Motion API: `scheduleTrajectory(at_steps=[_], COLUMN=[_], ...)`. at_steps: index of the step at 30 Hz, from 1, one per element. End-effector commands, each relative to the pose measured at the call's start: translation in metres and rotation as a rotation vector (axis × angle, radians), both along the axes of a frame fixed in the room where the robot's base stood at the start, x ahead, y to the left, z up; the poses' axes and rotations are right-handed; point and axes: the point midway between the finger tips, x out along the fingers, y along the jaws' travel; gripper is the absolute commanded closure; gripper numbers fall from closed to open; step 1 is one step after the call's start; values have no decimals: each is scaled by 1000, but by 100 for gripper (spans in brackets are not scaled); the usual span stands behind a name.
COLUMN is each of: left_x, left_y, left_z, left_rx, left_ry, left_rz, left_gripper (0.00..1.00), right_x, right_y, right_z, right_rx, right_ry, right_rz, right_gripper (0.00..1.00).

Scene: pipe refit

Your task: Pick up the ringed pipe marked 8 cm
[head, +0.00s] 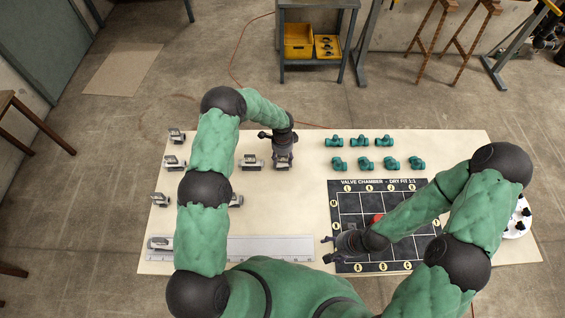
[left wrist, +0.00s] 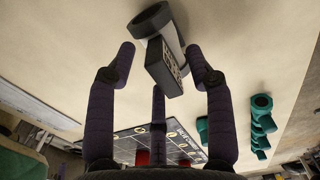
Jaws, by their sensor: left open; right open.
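My left gripper (head: 280,140) is over the back middle of the table, open, at a pale grey pipe (head: 284,161). In the left wrist view this pipe (left wrist: 172,38) has a dark ring at one end and a dark block with a marking too small to read. It lies between and beyond the spread fingers of my left gripper (left wrist: 160,50), with no clear contact. I cannot tell whether it is the one marked 8 cm. My right gripper (head: 334,248) is open and empty at the left edge of the dark valve chamber board (head: 350,186).
Several green fittings (head: 362,163) are in rows at the back right. A long grey ruler strip (head: 270,248) lies along the front.

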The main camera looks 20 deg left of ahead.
Motion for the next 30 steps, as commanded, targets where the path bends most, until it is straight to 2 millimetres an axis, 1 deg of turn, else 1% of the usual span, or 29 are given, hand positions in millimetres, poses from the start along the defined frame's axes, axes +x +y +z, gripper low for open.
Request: scheduleTrajectory(at_steps=[1, 2, 3, 5, 6, 7, 17, 23, 26, 29, 30], left_x=[0, 0, 0, 0, 0, 0, 0, 0, 1, 1, -5], left_y=[0, 0, 0, 0, 0, 0, 0, 0, 0, 0, -2], left_z=[0, 0, 0, 0, 0, 0, 1, 8, 18, 34, 39], left_rx=[0, 0, 0, 0, 0, 0, 0, 0, 1, 1, 0], left_ry=[0, 0, 0, 0, 1, 1, 0, -1, -3, -3, -1], left_rz=[0, 0, 0, 0, 0, 0, 0, 0, 0, 0, -2], left_gripper=[50, 58, 70, 87, 98, 100, 100, 100, 100, 100, 100], right_x=[0, 0, 0, 0, 0, 0, 0, 0, 0, 0, 0], right_y=[0, 0, 0, 0, 0, 0, 0, 0, 0, 0, 0], right_z=[0, 0, 0, 0, 0, 0, 0, -2, -4, -7, -7], right_rx=[0, 0, 0, 0, 0, 0, 0, 0, 0, 0, 0], right_ry=[0, 0, 0, 0, 0, 0, 0, 0, 0, 0, 0], right_rz=[0, 0, 0, 0, 0, 0, 0, 0, 0, 0, 0], right_gripper=[31, 31, 31, 31, 31, 31, 31, 31, 31, 31, 31])
